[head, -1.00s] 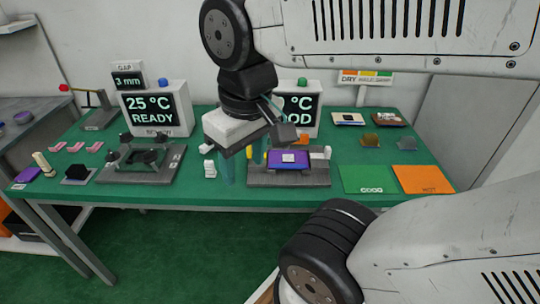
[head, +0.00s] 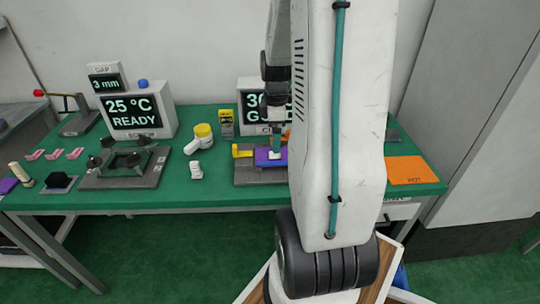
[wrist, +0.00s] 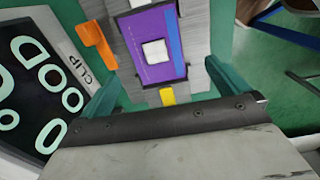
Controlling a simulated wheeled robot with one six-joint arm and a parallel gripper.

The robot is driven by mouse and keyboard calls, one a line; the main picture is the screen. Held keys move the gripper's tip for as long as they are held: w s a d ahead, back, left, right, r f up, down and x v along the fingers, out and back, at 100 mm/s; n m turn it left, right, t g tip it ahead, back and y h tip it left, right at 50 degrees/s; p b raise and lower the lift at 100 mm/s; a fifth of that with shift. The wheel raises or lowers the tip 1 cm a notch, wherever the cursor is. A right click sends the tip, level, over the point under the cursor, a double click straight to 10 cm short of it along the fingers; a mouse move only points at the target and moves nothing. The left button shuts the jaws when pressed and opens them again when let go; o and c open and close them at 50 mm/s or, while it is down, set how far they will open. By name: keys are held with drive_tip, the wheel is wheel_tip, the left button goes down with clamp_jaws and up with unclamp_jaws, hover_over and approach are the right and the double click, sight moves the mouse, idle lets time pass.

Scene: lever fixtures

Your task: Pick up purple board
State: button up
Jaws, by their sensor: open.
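The purple board (head: 263,160) lies on a grey clip fixture (head: 242,177) on the green table, partly hidden by my arm in the head view. In the wrist view the purple board (wrist: 143,27) has a blue strip and a white square block on top. My gripper (wrist: 167,88) is open and empty, its teal fingers spread to either side of the board's near end. Its tips show only partly near the board in the head view.
The clip display (wrist: 40,85) stands close beside my gripper. A white piece with a yellow cap (head: 202,136) and a small white part (head: 196,170) stand left of the fixture. An orange HOT mat (head: 411,170) lies to the right. A second fixture (head: 125,168) is further left.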

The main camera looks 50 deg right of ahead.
sight(275, 155)
drive_tip(key=f, duration=0.8)
drive_tip(key=shift+w+d+f, duration=0.2)
drive_tip(key=shift+w+d, duration=0.05)
drive_tip(key=c, duration=0.9)
